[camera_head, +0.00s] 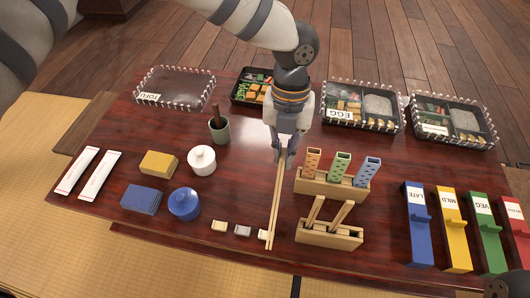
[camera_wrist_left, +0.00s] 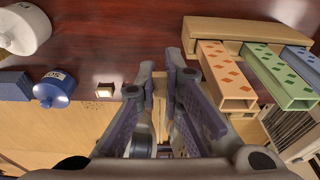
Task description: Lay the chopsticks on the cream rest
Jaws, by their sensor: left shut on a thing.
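My left gripper (camera_head: 283,158) is shut on a pair of light wooden chopsticks (camera_head: 276,205), which point toward the near side of the table. They also show between the fingers in the left wrist view (camera_wrist_left: 160,110). Three small rests stand in a row near the front edge: a cream-yellow one (camera_head: 219,225), a grey one (camera_head: 242,230) and a pale one (camera_head: 263,235). The chopsticks' near ends are beside or over the pale rest; I cannot tell if they touch it. One light rest (camera_wrist_left: 104,90) shows in the left wrist view.
Right of the chopsticks stand a wooden holder with patterned cases (camera_head: 330,187) and a wooden block with two sticks (camera_head: 330,234). A blue lidded pot (camera_head: 184,203) and a white one (camera_head: 202,160) stand left. Coloured labelled holders (camera_head: 418,225) line the right side.

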